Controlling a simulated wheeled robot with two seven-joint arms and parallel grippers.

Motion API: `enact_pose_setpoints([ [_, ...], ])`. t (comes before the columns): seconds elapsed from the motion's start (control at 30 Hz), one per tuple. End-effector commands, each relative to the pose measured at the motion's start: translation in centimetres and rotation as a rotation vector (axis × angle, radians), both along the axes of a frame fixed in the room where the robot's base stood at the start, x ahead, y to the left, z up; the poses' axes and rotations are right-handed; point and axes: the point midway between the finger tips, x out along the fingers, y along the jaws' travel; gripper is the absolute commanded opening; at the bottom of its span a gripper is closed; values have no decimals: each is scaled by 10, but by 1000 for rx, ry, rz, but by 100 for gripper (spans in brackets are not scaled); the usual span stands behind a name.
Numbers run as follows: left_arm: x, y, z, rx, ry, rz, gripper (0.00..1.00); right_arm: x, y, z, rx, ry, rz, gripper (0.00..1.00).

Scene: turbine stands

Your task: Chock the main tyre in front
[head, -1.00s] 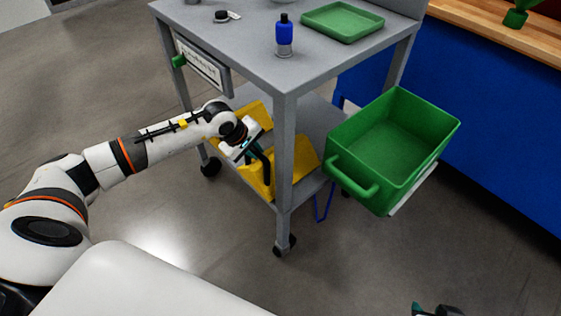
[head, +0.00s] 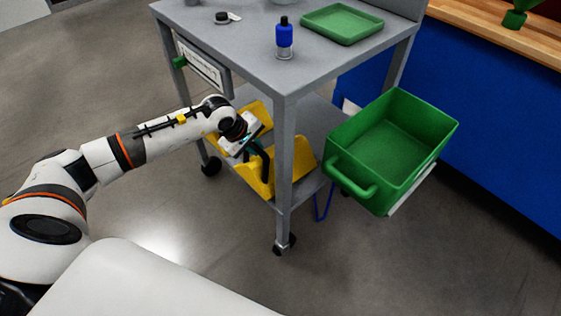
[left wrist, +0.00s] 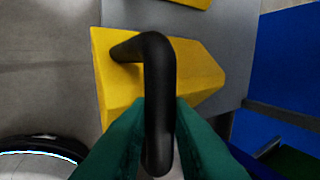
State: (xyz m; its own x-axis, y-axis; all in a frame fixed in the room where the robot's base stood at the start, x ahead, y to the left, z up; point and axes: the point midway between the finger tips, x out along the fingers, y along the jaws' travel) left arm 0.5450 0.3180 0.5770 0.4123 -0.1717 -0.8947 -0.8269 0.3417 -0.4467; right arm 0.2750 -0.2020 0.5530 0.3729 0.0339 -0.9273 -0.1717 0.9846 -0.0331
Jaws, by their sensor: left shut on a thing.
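Two yellow chocks are on the lower shelf of the grey cart. The nearer chock (head: 290,162) is partly hidden by the cart's front leg; the farther chock (head: 257,112) lies behind my wrist. My left gripper (head: 257,155) reaches in from the left, between the shelf and the top. In the left wrist view, its green fingers (left wrist: 159,110) are shut on the bent black handle (left wrist: 157,65) of the nearer chock (left wrist: 200,70). That chock appears to rest on the shelf. The tyre and my right gripper are not in view.
The cart top (head: 240,60) holds a blue bottle (head: 284,38) and a green tray (head: 343,23). A green bin (head: 385,150) stands at the cart's right side. A blue workbench (head: 490,120) is beyond. The floor in front is clear.

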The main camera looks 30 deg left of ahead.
Motion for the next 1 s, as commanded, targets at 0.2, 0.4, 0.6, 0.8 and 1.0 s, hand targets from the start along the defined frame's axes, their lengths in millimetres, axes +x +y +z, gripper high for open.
enact_pose_setpoints([
  [0.2, 1, 0, 6, -1, -7, 0, 0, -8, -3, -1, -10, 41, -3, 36],
  [0.4, 1, 0, 6, -1, -6, 0, 0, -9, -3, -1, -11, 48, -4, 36],
  [0.6, -1, 1, 6, 0, -6, 0, 0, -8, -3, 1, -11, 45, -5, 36],
  [0.8, -20, 10, 9, 2, -4, 0, 0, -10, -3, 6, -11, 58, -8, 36],
  [1.0, -40, 18, 11, 2, -4, 0, 0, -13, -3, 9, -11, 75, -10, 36],
])
